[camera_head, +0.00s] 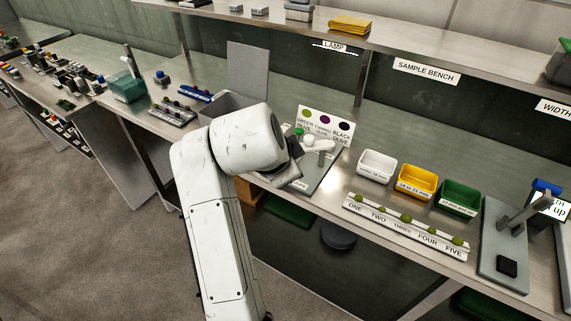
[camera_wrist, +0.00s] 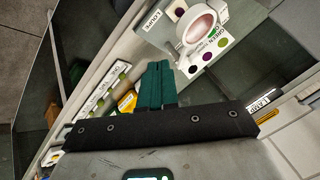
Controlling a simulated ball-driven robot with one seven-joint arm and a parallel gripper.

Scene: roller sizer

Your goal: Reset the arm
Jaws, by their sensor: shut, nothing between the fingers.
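My gripper shows in the wrist view (camera_wrist: 158,68) as two dark green fingers, closed together with nothing between them. In the head view my white arm reaches up over the front edge of the sample bench (camera_head: 330,215), and the gripper itself is mostly hidden behind the wrist. In the wrist view the fingers point toward the bench, near the olive colour card (camera_wrist: 207,45) and a white round part (camera_wrist: 198,25).
A rack (camera_head: 405,227) labelled ONE to FIVE holds several green olives. Behind it stand white (camera_head: 376,166), yellow (camera_head: 417,182) and green (camera_head: 460,197) bins. A grey stand (camera_head: 505,245) is at right. A shelf (camera_head: 400,45) runs above the bench.

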